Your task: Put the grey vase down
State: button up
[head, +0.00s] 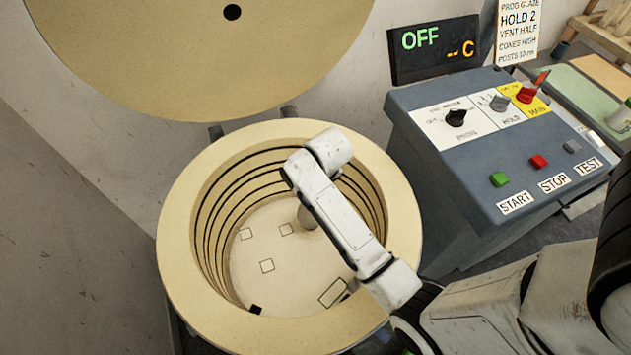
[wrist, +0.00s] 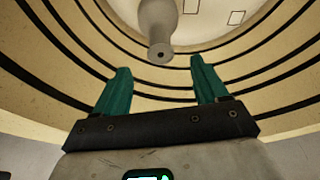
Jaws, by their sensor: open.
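The grey vase (wrist: 157,18) is inside the round kiln (head: 185,270), over its pale floor (wrist: 206,14). In the wrist view its narrow neck and round mouth point toward my gripper. In the head view only a small part of the vase (head: 306,217) shows beside my arm, which hides the rest. My gripper (wrist: 159,65) is open, with its two green fingers apart and nothing between them. The vase mouth lies just beyond the fingertips, roughly centred between them. My gripper is hidden behind my arm in the head view.
The kiln wall with dark ringed grooves surrounds my gripper. Several square outlines mark the floor, which has bare room at the left. The round lid (head: 200,60) stands raised behind. A control box (head: 500,150) stands at the right, with a display (head: 434,50) reading OFF.

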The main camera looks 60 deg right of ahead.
jog(key=s+a+r+n, duration=0.1)
jog(key=s+a+n, duration=0.1)
jog(key=s+a, duration=0.4)
jog(key=s+a+r+n+g+y, duration=0.1)
jog(key=s+a+n, duration=0.1)
jog(key=s+a, duration=0.4)
jog(key=s, duration=0.5)
jog(key=shift+s+r+n+g, duration=0.3)
jog(key=shift+s+r, duration=0.1)
jog(key=shift+c, duration=0.4)
